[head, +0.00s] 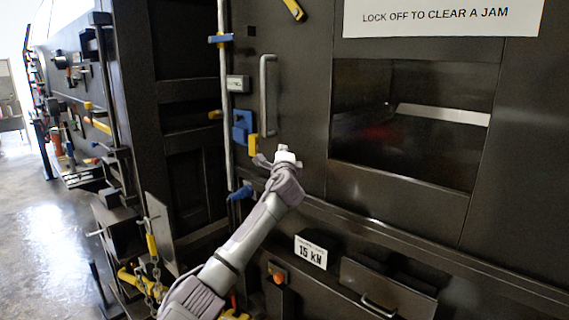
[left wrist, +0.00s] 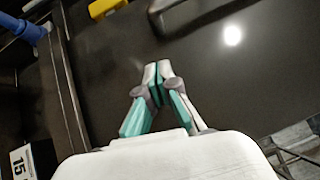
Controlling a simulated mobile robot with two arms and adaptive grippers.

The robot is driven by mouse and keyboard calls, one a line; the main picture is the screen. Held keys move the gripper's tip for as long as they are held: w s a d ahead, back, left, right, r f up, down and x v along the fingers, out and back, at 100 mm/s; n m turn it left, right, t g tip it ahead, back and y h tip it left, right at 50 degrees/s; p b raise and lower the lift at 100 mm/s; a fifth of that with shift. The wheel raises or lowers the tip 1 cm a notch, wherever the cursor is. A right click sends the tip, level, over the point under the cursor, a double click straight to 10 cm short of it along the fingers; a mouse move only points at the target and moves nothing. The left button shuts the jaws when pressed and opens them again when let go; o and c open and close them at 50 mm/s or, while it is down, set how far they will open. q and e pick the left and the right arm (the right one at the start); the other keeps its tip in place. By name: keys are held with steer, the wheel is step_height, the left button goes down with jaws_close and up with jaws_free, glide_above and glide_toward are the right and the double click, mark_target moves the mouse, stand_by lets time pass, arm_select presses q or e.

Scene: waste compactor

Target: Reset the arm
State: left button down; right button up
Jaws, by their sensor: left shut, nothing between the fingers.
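My left arm reaches in from the bottom of the head view, with its gripper (head: 284,154) in front of the dark compactor front (head: 300,110). In the left wrist view the gripper (left wrist: 157,72) is shut, its fingertips together with nothing between them. Dark panel surface lies behind the fingertips there. In the head view the gripper is just right of a yellow piece (head: 253,145) and below a vertical grey handle (head: 268,95); whether it touches anything cannot be told. My right gripper is in neither view.
A recessed opening (head: 410,120) is at the right, under a "LOCK OFF TO CLEAR A JAM" sign (head: 443,16). A long vertical rod (head: 224,100) with blue pieces stands left of the handle. A "15 kW" plate (head: 311,252) is below. Open floor (head: 40,240) lies at the left.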

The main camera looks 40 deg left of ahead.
arm_select(q)
steer(key=v, duration=0.2)
steer(key=b+v, duration=0.1)
steer(key=v, duration=0.2)
steer(key=shift+w+d+r, duration=0.15)
steer(key=shift+d, duration=0.15)
steer(key=shift+d, duration=0.1)
